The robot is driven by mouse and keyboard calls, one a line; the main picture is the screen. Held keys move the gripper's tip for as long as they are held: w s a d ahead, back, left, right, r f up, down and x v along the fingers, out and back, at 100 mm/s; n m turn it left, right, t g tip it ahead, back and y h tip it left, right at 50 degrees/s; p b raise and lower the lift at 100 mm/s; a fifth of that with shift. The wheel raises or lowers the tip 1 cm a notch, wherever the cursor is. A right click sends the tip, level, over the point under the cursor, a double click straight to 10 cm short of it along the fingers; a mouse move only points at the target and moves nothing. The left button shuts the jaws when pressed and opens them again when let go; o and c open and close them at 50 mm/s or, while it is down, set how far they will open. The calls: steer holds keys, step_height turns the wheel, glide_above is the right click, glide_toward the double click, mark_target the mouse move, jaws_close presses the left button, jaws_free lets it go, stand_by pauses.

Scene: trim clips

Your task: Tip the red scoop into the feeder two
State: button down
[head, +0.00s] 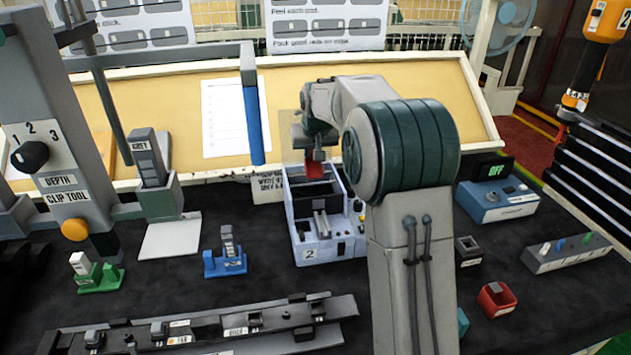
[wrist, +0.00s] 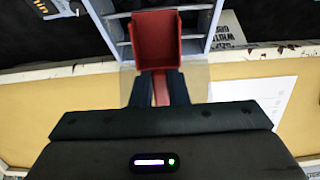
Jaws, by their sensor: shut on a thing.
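The red scoop (wrist: 155,42) is held by its handle between the fingers of my gripper (wrist: 158,88) in the wrist view. Its tray looks empty from this angle. In the head view the red scoop (head: 314,170) is small and sits over the back of feeder two (head: 310,252), a white-grey machine marked 2. My gripper (head: 316,152) is just above it there, partly hidden by my arm. In the wrist view the grey feeder frame (wrist: 112,22) lies around and beyond the scoop. I cannot tell whether the scoop touches the feeder.
A red bin (head: 497,299) and a small grey block (head: 468,250) stand right of my arm. A blue box with a display (head: 497,200) is behind them. A depth tool (head: 60,150) stands at left. A dark rail (head: 200,330) lies in front. A cream-framed board (head: 400,120) rises behind.

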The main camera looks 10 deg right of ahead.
steer(key=shift+w+f+g+p, duration=0.1)
steer(key=shift+w+g+p, duration=0.6)
steer(key=shift+p, duration=2.5)
steer(key=shift+s+f+g+p, duration=0.15)
steer(key=shift+f+g+p, duration=0.05)
steer(key=shift+g+p, duration=0.25)
steer(key=r+p, duration=0.1)
steer(key=p, duration=0.1)
steer(key=shift+p, duration=0.3)
steer(key=g+p, duration=0.1)
steer(key=p, duration=0.1)
steer(key=shift+r+p, duration=0.4)
steer(key=shift+r+g, duration=0.7)
steer(key=shift+g, duration=0.25)
steer(key=shift+r+g, duration=0.3)
steer(key=shift+r, duration=0.1)
